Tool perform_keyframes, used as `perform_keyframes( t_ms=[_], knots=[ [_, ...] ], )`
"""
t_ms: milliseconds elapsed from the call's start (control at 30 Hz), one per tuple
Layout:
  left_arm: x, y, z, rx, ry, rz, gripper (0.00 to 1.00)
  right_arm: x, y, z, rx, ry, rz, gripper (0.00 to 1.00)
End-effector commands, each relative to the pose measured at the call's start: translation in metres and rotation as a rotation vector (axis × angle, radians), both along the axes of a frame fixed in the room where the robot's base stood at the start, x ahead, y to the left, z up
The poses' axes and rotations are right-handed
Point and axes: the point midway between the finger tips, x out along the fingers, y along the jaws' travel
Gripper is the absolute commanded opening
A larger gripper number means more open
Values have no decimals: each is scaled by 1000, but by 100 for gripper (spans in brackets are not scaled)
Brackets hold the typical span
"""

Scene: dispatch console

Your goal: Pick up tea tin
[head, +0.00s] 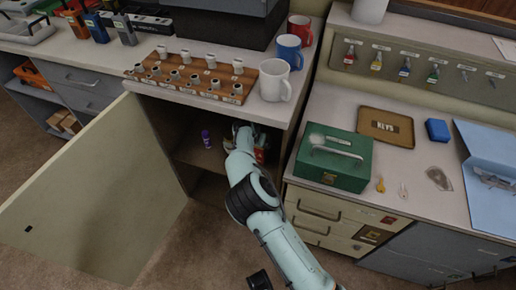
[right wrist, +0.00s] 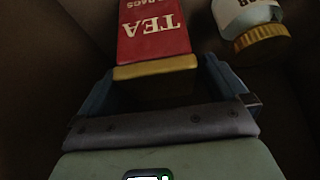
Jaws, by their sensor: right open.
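The tea tin (right wrist: 154,28) is red with a yellow band and upside-down white TEA lettering in the right wrist view. My right gripper (right wrist: 157,84) is open, its two blue fingers apart with the yellow end of the tin between or just beyond their tips. I cannot tell whether they touch it. In the head view my right arm reaches into the open cabinet (head: 180,157), and the gripper is mostly hidden behind the arm and under the countertop. A bit of red and orange shows beside it there. My left gripper is not in view.
A jar with a yellow lid (right wrist: 262,38) is close right of the tin. A purple item (head: 206,139) stands on the cabinet shelf. The open cabinet door (head: 95,200) is at left. Mugs (head: 275,80) and a stamp rack (head: 190,88) sit above; a green cash box (head: 333,160) is at right.

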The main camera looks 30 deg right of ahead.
Motion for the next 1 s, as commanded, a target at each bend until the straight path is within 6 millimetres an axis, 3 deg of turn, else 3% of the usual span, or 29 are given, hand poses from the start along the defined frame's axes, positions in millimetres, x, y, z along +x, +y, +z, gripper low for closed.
perform_keyframes(
  t_ms=[33, 200, 500, 533, 667, 1000],
  knots=[
    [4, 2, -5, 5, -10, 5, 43, 1, -5, -11, -3, 4, -1, 100],
    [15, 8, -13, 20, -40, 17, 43, 8, -14, -30, -3, 3, 0, 100],
    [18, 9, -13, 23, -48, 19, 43, 10, -15, -32, 0, 2, 0, 100],
    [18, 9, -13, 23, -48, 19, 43, 10, -15, -32, 0, 2, 0, 94],
    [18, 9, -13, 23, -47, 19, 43, 10, -15, -32, 0, 2, 0, 51],
    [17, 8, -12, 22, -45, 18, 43, 10, -15, -29, -1, -1, 0, 50]
  ],
)
